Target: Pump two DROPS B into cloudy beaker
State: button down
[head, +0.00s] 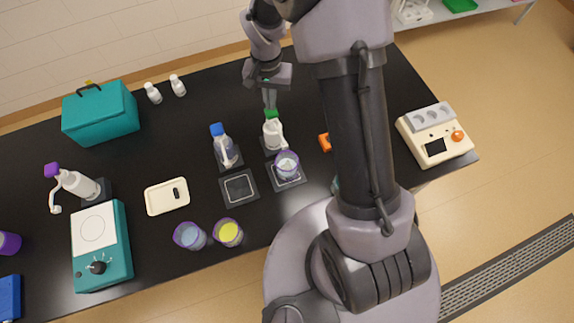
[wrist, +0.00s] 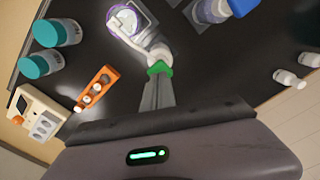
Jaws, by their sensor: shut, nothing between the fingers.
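A white pump bottle with a green head (head: 272,131) stands on a dark base; its label cannot be read. Its green head shows in the wrist view (wrist: 159,69), with the spout reaching over a purple-rimmed beaker (wrist: 126,23). That beaker, holding pale, whitish liquid, stands on a square pad in the head view (head: 287,164). My gripper (head: 270,106) is shut and empty, pointing down right above the green head. In the wrist view its fingertips (wrist: 158,82) overlap the green head; I cannot tell if they touch. A blue-headed pump bottle (head: 223,147) stands to the left.
An empty square pad (head: 239,187) lies left of the beaker. Blue (head: 190,236) and yellow (head: 229,232) beakers stand at the front edge. A purple-headed pump bottle (head: 76,183) is far left. An orange rack (wrist: 95,88) and a cream device (head: 435,135) are to the right.

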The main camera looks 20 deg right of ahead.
jog(key=shift+r, duration=0.1)
dwell(0.5)
notch_tip(320, 180, up, 6)
jog(key=p, duration=0.3)
jog(key=shift+p, duration=0.4)
